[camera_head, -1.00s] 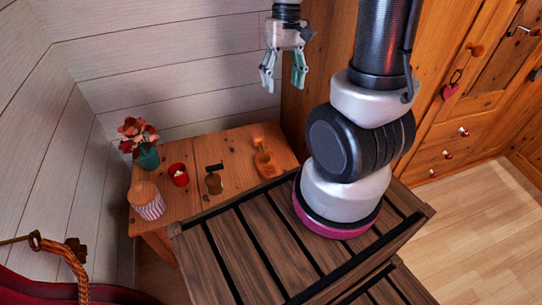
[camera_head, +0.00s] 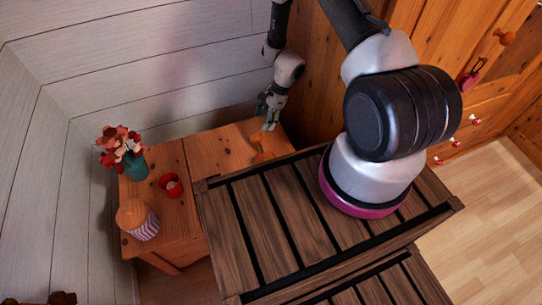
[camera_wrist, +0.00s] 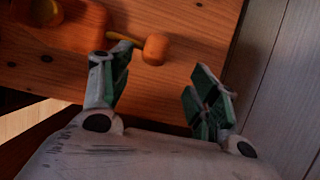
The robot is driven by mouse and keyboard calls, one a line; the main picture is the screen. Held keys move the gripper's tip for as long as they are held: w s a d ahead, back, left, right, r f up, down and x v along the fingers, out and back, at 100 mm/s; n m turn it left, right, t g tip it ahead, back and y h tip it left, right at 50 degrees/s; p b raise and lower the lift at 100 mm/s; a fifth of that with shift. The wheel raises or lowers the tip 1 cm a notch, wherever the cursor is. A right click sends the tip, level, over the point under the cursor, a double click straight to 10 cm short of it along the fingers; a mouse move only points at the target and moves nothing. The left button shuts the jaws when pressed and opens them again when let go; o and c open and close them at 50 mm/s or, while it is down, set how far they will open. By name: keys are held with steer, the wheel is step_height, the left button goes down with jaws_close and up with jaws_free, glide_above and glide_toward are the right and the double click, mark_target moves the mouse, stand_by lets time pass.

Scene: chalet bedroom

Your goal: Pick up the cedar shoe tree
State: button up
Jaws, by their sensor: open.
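The cedar shoe tree (camera_head: 263,155) is orange-brown wood and lies on the small wooden table near its right end. In the wrist view its broad body (camera_wrist: 75,27) is at the upper left, partly cut by the frame edge, and a thin neck leads to a round knob (camera_wrist: 155,49). My gripper (camera_head: 267,123) is above the table, just above and behind the shoe tree in the head view. In the wrist view my gripper (camera_wrist: 162,78) is open and empty, and the knob shows beyond the gap between its fingers. I cannot tell the height left between them.
The wooden table (camera_head: 205,155) also bears a red candle cup (camera_head: 171,185), a flower vase (camera_head: 133,165) and a striped jar (camera_head: 140,222). The slatted dark wooden top (camera_head: 260,220) is in front. White plank walls (camera_head: 150,60) stand behind, and a wooden wardrobe (camera_head: 480,70) is at the right.

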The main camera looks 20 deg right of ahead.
mark_target(259, 135)
steer(key=x, duration=0.7)
steer(key=shift+s+a+f, duration=0.1)
steer(key=shift+s+f, duration=0.25)
steer(key=shift+f, duration=0.1)
steer(key=shift+c, duration=0.2)
jaws_close()
steer(key=shift+r, duration=0.1)
